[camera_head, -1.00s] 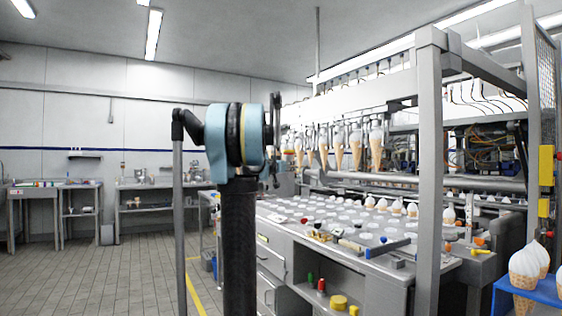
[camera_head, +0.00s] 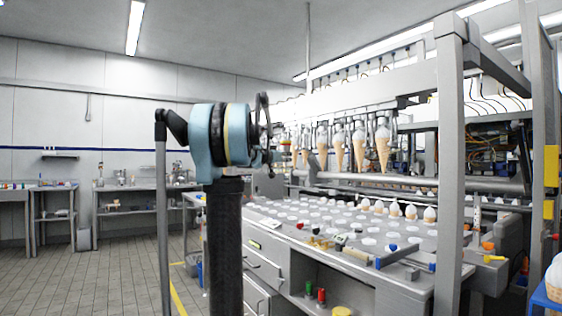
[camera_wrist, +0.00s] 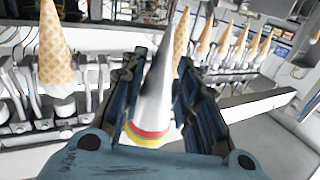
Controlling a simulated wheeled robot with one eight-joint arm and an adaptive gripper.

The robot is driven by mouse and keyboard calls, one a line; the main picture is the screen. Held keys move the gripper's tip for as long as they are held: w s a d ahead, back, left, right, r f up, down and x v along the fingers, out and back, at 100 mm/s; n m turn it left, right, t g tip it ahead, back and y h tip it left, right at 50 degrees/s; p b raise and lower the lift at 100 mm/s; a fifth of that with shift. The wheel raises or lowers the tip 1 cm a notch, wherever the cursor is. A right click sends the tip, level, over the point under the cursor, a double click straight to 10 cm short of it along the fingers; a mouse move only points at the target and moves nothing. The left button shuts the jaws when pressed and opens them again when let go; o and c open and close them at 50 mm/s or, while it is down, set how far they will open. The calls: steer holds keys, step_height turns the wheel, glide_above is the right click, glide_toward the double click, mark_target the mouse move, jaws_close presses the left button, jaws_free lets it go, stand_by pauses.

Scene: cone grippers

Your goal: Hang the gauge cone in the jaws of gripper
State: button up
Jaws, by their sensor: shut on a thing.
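My gripper (camera_wrist: 158,85) is shut on the gauge cone (camera_wrist: 152,100) in the wrist view. The cone is smooth and silver-grey, with red and yellow bands at its wide end. Its tip points the same way as the waffle cones' tips. In the head view my gripper (camera_head: 265,135) shows side-on at the end of the blue wrist, near the left end of the hanging row; the gauge cone cannot be made out there. The machine's metal jaws (camera_wrist: 20,95) line the left of the wrist view. A large waffle cone (camera_wrist: 57,45) hangs in that row. Which jaws are empty is unclear.
Several more filled waffle cones (camera_head: 383,150) hang tip down along the machine in the head view. A horizontal roller (camera_head: 425,184) and a perforated worktop (camera_head: 335,222) lie below them. A thick frame post (camera_head: 450,165) stands at right. The tiled floor (camera_head: 100,270) at left is clear.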

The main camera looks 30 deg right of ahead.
steer(key=d, duration=0.6)
steer(key=shift+w, duration=0.3)
stand_by(0.4)
steer(key=shift+s, duration=0.1)
steer(key=shift+d, duration=0.65)
stand_by(0.4)
steer(key=shift+d, duration=0.7)
steer(key=shift+d, duration=0.85)
steer(key=shift+w+d, duration=0.2)
steer(key=shift+d, duration=0.15)
